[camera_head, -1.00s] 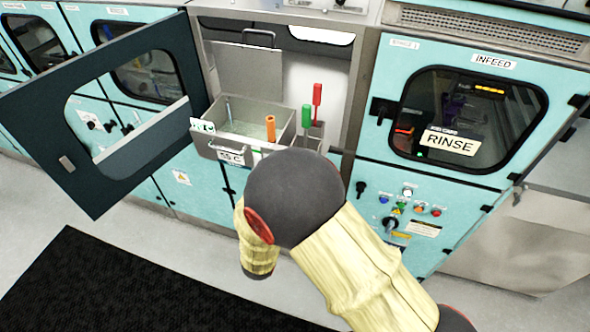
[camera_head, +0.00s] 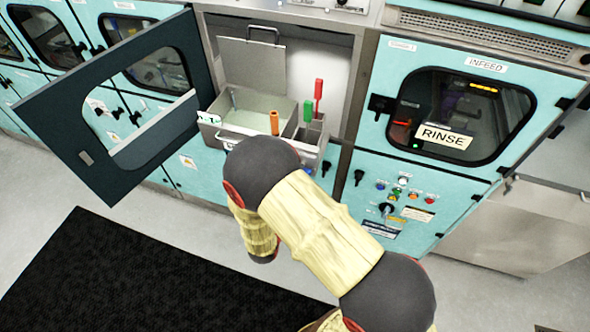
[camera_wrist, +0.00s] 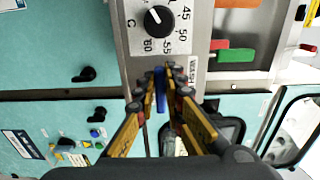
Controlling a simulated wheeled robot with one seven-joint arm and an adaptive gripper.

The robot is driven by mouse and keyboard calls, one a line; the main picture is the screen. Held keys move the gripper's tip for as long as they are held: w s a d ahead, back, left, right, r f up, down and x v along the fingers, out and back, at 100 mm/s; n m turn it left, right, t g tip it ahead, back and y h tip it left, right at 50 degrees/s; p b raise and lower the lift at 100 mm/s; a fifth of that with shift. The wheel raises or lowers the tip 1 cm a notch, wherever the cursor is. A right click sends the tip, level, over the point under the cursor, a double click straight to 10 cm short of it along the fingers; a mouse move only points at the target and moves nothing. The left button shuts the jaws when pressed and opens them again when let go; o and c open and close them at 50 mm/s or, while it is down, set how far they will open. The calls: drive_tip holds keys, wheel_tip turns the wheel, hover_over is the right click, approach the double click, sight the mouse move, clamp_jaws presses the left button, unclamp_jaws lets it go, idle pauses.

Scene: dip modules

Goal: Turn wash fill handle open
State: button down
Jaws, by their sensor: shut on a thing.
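A blue handle (camera_wrist: 160,88) stands between the fingers of my gripper (camera_wrist: 163,78) in the wrist view, beside a label that reads in part "WASH" (camera_wrist: 193,70). My gripper is shut on this handle, at the front of the grey bath panel. How far the handle is turned is hard to tell, as the fingers cover part of it. In the head view my own arm hides both gripper and handle, in front of the steel bath (camera_head: 232,138).
A black temperature dial (camera_wrist: 158,19) sits near the fingers. Orange (camera_head: 274,122), green (camera_head: 307,110) and red (camera_head: 318,90) handles stand up from the bath. A dark door (camera_head: 95,150) hangs open at left. A RINSE cabinet (camera_head: 365,165) is at right. The floor mat (camera_head: 110,275) is clear.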

drive_tip(key=shift+f, duration=0.1)
idle(0.3)
drive_tip(key=c, duration=1.9)
unclamp_jaws()
drive_tip(key=v, duration=1.2)
